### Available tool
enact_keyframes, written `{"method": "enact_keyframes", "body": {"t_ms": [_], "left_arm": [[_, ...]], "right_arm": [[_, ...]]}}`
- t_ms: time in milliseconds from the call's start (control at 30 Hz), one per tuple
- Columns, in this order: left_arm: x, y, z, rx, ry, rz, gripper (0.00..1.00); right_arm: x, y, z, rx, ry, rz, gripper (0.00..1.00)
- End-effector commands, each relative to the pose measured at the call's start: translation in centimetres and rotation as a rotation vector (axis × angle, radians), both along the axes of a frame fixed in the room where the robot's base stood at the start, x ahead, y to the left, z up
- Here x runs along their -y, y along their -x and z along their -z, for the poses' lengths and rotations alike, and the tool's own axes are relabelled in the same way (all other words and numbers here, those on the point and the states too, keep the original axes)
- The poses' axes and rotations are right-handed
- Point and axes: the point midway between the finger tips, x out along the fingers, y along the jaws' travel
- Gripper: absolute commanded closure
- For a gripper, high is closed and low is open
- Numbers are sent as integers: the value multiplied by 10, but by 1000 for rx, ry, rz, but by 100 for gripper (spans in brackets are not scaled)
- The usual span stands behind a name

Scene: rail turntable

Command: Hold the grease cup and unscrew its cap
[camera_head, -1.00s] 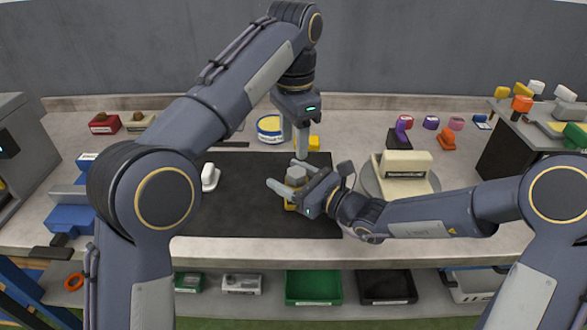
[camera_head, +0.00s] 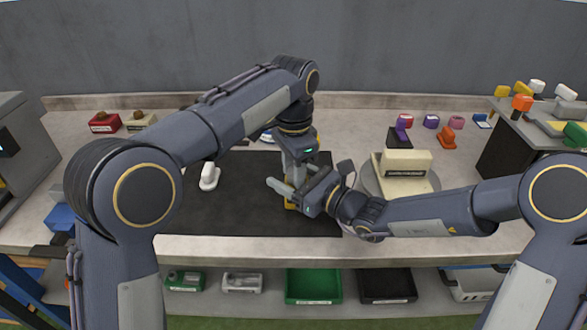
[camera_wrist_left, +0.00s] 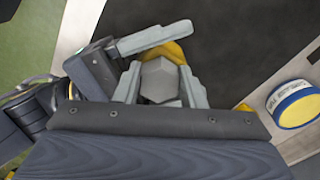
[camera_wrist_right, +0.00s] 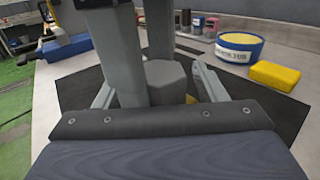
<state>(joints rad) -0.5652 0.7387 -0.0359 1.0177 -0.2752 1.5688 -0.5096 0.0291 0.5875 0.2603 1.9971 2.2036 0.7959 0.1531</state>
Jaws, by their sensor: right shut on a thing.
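The grease cup has a yellow body (camera_head: 290,206) and a grey hexagonal cap (camera_wrist_left: 160,80), and stands upright on the dark mat (camera_head: 235,215). My right gripper (camera_head: 283,187) comes in from the right, low, and is shut on the cup's body; one of its fingers shows in the left wrist view. My left gripper (camera_wrist_left: 160,88) points down from above, open, with its fingers on either side of the cap. In the right wrist view the cap (camera_wrist_right: 168,82) stands between the left fingers and the right ones. Most of the body is hidden by the grippers.
A blue-and-yellow round tin (camera_wrist_right: 239,48) and a yellow block (camera_wrist_right: 273,76) stand behind the cup. A white object (camera_head: 209,177) lies on the mat to the left. A cream block on a round turntable (camera_head: 403,170) is at right.

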Motion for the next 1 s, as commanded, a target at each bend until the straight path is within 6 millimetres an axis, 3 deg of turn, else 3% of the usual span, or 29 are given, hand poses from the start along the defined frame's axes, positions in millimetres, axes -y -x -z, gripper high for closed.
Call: {"method": "enact_keyframes", "body": {"t_ms": [33,133,167,333,433,733,1000], "left_arm": [[0,0,0,0,0,0,71],[0,0,0,0,0,0,84],[0,0,0,0,0,0,65],[0,0,0,1,0,0,87],[0,0,0,1,0,-20,88],[3,3,0,0,0,-443,88],[3,3,0,0,0,-527,88]], "right_arm": [[0,0,0,0,0,0,76],[0,0,0,0,0,-1,76],[0,0,0,0,0,-1,76],[0,0,0,0,0,-1,76],[0,0,0,0,0,-1,76],[0,0,0,0,0,-1,76],[0,0,0,0,0,-1,76]]}}
